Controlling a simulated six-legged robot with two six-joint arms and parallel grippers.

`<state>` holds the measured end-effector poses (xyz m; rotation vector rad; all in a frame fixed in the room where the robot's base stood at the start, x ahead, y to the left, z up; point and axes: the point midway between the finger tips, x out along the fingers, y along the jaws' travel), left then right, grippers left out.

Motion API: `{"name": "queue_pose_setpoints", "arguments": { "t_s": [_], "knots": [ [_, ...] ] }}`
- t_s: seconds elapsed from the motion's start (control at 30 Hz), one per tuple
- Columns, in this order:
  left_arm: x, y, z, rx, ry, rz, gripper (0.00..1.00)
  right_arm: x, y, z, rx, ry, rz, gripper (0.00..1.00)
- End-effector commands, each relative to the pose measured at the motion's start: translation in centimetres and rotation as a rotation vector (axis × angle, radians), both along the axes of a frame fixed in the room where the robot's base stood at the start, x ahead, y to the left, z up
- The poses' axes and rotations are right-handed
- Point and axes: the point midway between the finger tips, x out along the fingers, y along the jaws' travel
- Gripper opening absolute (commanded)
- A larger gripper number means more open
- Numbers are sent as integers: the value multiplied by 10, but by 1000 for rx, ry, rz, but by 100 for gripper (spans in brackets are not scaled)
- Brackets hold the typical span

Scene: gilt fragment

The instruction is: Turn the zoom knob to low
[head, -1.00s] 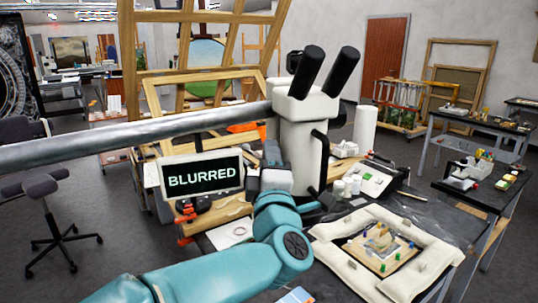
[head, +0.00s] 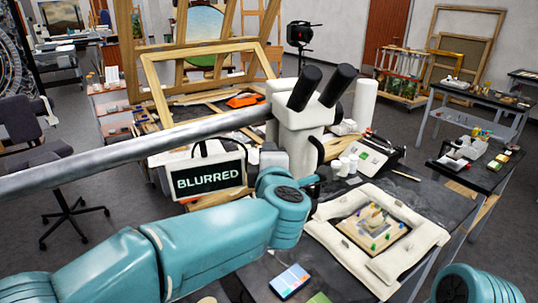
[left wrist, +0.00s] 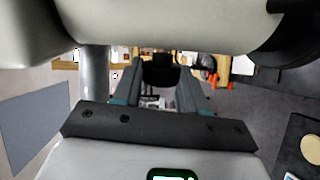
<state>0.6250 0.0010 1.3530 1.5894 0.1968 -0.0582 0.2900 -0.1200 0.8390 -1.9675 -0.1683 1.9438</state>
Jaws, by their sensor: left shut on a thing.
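The white microscope (head: 297,130) with two black eyepieces (head: 322,88) stands on the dark workbench, held by a grey boom (head: 130,150). A small screen (head: 208,177) left of it reads BLURRED. My left arm (head: 215,225) comes in from the left to the microscope's front; its fingertips are hidden in the head view. In the left wrist view my left gripper (left wrist: 158,88) is shut on a black knob (left wrist: 160,73) under the white microscope body. The knob's setting cannot be read. A teal part of my right arm (head: 475,284) shows at bottom right, its fingers out of frame.
A painting fragment lies inside pale padded cushions (head: 345,252) right of my left arm. White jars (head: 348,165) and a flat scale-like device (head: 372,155) stand behind it. A phone-like colour card (head: 290,281) lies in front.

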Motion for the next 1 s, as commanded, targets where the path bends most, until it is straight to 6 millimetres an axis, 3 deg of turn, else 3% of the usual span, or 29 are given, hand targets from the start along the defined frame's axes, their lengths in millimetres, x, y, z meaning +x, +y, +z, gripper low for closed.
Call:
{"name": "queue_pose_setpoints", "arguments": {
  "t_s": [0.27,0.3,0.37,0.73,0.87,1.0],
  "knots": [
    [0,0,-3,3,4,2,11,0,0,0,0,0,0,43],
    [0,0,-3,3,4,2,52,0,0,0,0,0,0,43],
    [0,0,-3,3,4,2,66,0,0,0,0,0,0,43],
    [-7,-1,-1,1,0,-1,66,0,0,-4,0,0,0,43],
    [-30,-3,1,-1,-2,-3,66,0,0,-15,0,0,0,43],
    [-67,-7,7,-1,-2,-4,66,0,0,-27,0,0,0,43]
  ]
}}
